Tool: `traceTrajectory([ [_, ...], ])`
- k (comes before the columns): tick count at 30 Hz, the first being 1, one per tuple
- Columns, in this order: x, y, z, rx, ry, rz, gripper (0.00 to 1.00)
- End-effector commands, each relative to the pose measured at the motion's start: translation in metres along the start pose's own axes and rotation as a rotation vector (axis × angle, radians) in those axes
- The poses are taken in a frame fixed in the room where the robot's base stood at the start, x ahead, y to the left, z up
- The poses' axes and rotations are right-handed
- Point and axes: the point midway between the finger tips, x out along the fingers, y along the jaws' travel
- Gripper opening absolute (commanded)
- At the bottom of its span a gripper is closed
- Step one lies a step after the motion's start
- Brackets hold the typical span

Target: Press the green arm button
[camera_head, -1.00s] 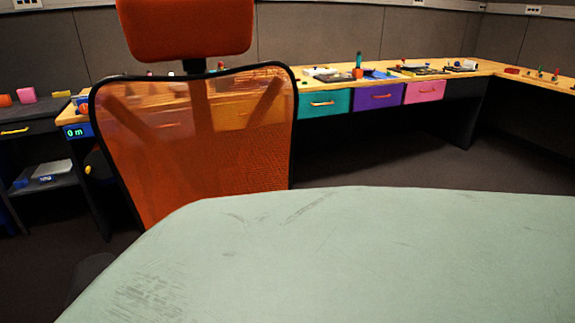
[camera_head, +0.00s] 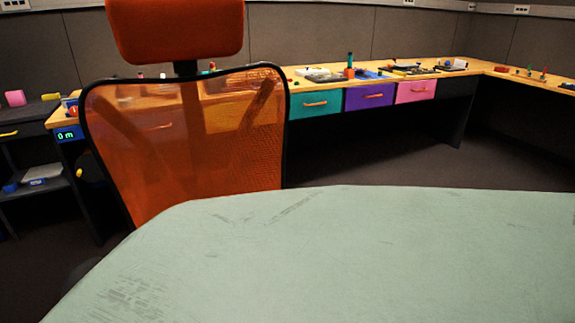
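I cannot make out the green arm button or a trackball panel in the head view. Several small panels and devices (camera_head: 325,75) lie on the wooden desk (camera_head: 300,86) along the back wall, too small to tell apart. A small dark-green upright piece with red at its base (camera_head: 350,66) stands among them; I cannot tell what it is. My gripper is not in view.
An orange mesh office chair (camera_head: 185,150) stands at left, hiding part of the desk. A scuffed pale green surface (camera_head: 330,255) fills the foreground. Teal (camera_head: 315,103), purple (camera_head: 369,96) and pink (camera_head: 416,90) drawers sit under the desk. A dark shelf (camera_head: 35,180) stands far left. Open floor (camera_head: 385,160) lies between.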

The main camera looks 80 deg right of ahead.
Motion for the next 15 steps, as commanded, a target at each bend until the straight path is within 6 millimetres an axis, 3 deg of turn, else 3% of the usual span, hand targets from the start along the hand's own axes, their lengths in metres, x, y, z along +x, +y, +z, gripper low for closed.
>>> traceTrajectory([
  [15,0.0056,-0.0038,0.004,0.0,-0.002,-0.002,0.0],
])
